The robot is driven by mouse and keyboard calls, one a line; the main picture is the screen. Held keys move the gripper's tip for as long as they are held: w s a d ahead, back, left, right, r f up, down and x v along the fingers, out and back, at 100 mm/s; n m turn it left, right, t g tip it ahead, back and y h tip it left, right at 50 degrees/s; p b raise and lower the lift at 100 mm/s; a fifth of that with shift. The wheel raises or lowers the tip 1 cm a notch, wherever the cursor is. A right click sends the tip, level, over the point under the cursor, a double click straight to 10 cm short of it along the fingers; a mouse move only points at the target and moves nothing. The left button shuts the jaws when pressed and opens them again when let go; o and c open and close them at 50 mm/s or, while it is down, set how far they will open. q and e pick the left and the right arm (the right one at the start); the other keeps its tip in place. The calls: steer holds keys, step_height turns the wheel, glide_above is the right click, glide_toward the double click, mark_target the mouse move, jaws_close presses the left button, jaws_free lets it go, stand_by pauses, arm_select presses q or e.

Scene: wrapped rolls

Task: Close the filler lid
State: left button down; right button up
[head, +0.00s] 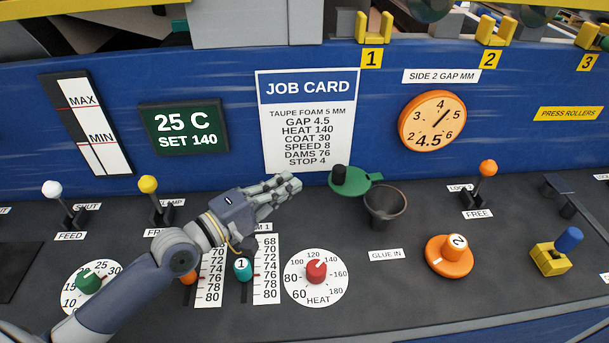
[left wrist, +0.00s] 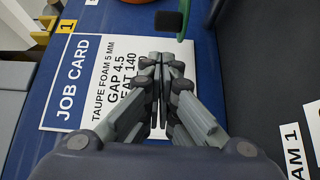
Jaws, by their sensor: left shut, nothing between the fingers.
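The filler lid (head: 354,182) is a green disc with a dark upright knob, swung to the back left of the filler. The filler (head: 385,207) is a dark round cup set in the console, and its mouth is open and uncovered. A bit of the green lid and its dark knob (left wrist: 169,21) shows at the top of the left wrist view. My left gripper (head: 292,184) is shut and empty, to the left of the lid and apart from it. It also shows shut in the left wrist view (left wrist: 160,62). My right gripper is not in view.
The white job card (head: 307,122) stands on the blue panel behind my left gripper. A red heat knob (head: 316,271) and a teal slider (head: 242,269) are in front of it. An orange disc (head: 450,256) is to the right, beyond bare dark console by the GLUE IN label.

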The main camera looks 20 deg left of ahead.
arm_select(q)
steer(key=p+x, duration=0.2)
steer(key=x, duration=0.7)
steer(key=shift+w+d, duration=0.2)
steer(key=shift+w, duration=0.05)
